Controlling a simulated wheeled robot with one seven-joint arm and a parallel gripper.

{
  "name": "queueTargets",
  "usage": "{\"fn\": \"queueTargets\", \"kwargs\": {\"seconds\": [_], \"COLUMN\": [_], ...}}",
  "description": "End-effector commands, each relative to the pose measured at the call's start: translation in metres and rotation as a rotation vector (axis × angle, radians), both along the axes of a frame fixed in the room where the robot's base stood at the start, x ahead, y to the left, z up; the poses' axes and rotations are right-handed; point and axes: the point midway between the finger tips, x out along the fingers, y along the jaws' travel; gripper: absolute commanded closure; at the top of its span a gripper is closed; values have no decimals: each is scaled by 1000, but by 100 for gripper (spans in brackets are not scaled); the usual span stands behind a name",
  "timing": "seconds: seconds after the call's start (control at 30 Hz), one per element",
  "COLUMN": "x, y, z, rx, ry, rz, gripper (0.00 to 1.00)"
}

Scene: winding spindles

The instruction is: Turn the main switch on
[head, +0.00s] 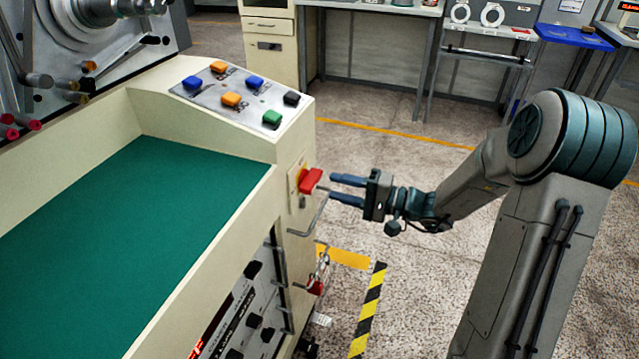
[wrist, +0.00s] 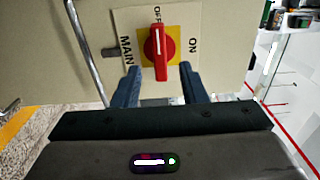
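In the head view the red knob (head: 310,180) is on the right end face of the cream machine (head: 222,145). My gripper (head: 332,188) is open in front of the knob, with its blue fingers pointing at it. In the wrist view the fingertips (wrist: 160,75) are either side of the knob's lower end. I cannot tell whether they touch it.
A bent metal handle (head: 312,218) sticks out just below the switch, and its bar also shows left of the switch in the wrist view (wrist: 84,50). A red padlock (head: 316,287) hangs lower down. Coloured buttons (head: 230,99) are on the sloped panel above. Floor behind my arm is clear.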

Motion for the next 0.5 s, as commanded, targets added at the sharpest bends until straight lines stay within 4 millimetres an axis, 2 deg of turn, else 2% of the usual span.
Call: {"fn": "queueTargets", "kwargs": {"seconds": [0.03,0.2,0.5], "x": [3,13,19], "y": [11,36,52], "z": [-1,-1,0], "rx": [-1,0,-1], "ry": [-1,0,1], "rz": [3,2,0], "gripper": [62,62,62]}}
